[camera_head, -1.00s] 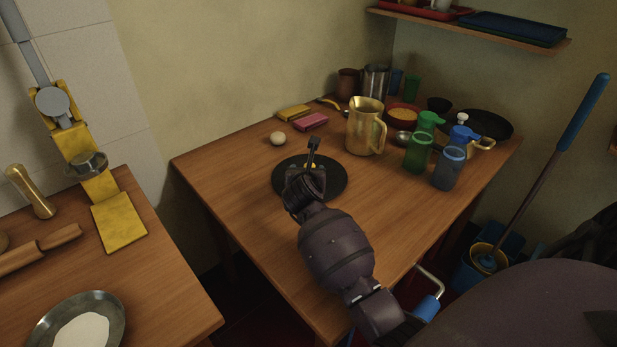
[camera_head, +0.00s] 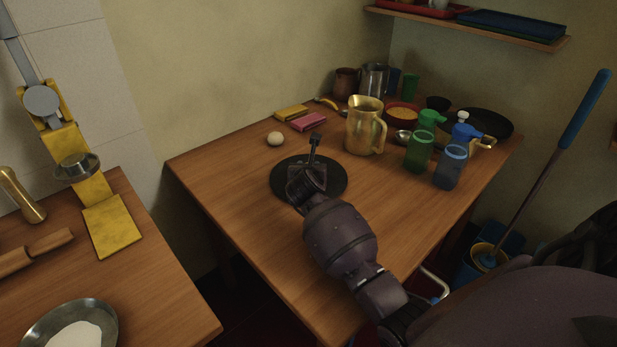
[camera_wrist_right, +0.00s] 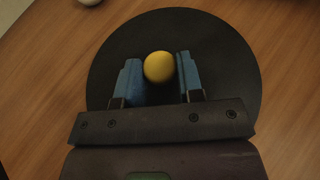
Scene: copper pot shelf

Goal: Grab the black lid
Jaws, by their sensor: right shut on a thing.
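The black lid (camera_head: 332,187) is a flat round disc lying on the wooden table, near its left side. It fills much of the right wrist view (camera_wrist_right: 225,60), where its round yellow knob (camera_wrist_right: 159,67) shows. My right gripper (camera_wrist_right: 158,80) is over the lid, with its blue fingers on either side of the knob, shut on it. In the head view my right gripper (camera_head: 311,172) hides the knob. The lid appears to rest on the table. My left gripper is not in view.
Behind the lid are a pale ball (camera_head: 275,139) and pink (camera_head: 308,122) and yellow (camera_head: 291,112) blocks. A brass pitcher (camera_head: 364,130), a green bottle (camera_head: 419,150) and a blue bottle (camera_head: 450,167) stand right. The table's front left is clear.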

